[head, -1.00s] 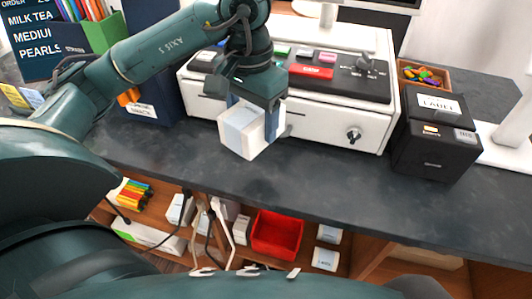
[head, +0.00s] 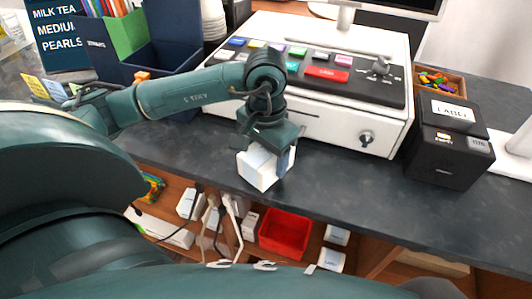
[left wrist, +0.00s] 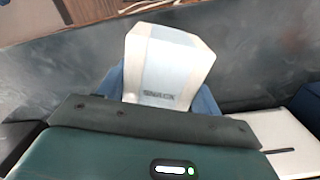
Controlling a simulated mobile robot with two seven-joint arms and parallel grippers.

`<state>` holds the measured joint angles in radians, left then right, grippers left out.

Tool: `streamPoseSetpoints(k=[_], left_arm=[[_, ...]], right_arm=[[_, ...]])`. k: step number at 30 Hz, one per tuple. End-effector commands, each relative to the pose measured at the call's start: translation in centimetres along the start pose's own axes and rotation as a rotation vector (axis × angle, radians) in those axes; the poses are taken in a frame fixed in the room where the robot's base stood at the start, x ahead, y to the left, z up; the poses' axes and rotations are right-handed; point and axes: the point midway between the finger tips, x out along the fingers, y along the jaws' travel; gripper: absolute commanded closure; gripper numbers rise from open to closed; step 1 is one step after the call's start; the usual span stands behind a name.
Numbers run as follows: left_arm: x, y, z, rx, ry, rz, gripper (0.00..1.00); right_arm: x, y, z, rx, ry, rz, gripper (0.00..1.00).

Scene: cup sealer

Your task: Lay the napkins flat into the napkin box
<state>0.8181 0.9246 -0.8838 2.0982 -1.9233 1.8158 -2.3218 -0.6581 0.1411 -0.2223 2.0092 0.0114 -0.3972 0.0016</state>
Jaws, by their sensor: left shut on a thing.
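My left gripper (head: 267,158) is shut on a white block with a pale blue band, the napkin pack (head: 257,170). It holds the pack over the front part of the dark counter, near its edge. In the left wrist view the pack (left wrist: 167,65) sits between the blue fingers, with small print on its band. A navy open-topped box (head: 172,52) stands at the back left, partly behind my left arm; its front label is hidden, so I cannot tell if it is the napkin box. My right gripper is not in view.
A white machine (head: 330,118) with a coloured button panel stands behind the gripper. A black label box (head: 450,152) is to the right. A red bin (head: 284,234) sits on the shelf below. The counter between machine and front edge (head: 345,180) is clear.

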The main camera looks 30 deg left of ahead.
Motion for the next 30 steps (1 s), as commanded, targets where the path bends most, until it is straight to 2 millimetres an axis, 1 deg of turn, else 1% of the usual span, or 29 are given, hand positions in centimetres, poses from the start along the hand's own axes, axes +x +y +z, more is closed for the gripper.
streamPoseSetpoints(k=[3,4,11,12,18,22,23,26,30], left_arm=[[0.5,0.0,0.0,0.000,0.001,0.000,0.60],[0.4,0.0,0.0,0.000,0.001,0.000,0.33],[0.3,0.0,0.0,0.000,0.000,0.000,0.14],[0.3,0.0,0.0,0.000,0.000,0.000,0.13],[0.2,0.0,0.0,-0.001,0.000,0.000,0.13],[-0.3,0.0,0.0,0.000,-0.001,0.000,0.13],[-0.5,0.0,-0.1,0.000,0.002,0.000,0.13],[-2.1,0.0,-0.1,0.000,0.006,-0.001,0.13],[-5.3,0.0,-0.1,0.001,0.009,-0.002,0.13]], right_arm=[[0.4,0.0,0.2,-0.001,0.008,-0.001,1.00],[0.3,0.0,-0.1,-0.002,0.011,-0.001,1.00],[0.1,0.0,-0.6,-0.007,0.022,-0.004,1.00],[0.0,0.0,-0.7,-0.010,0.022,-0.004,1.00],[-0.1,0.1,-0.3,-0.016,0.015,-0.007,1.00],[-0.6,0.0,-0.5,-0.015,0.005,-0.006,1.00],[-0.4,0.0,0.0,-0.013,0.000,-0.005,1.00],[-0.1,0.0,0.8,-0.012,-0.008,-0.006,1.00],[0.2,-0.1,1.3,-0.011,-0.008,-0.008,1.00]])
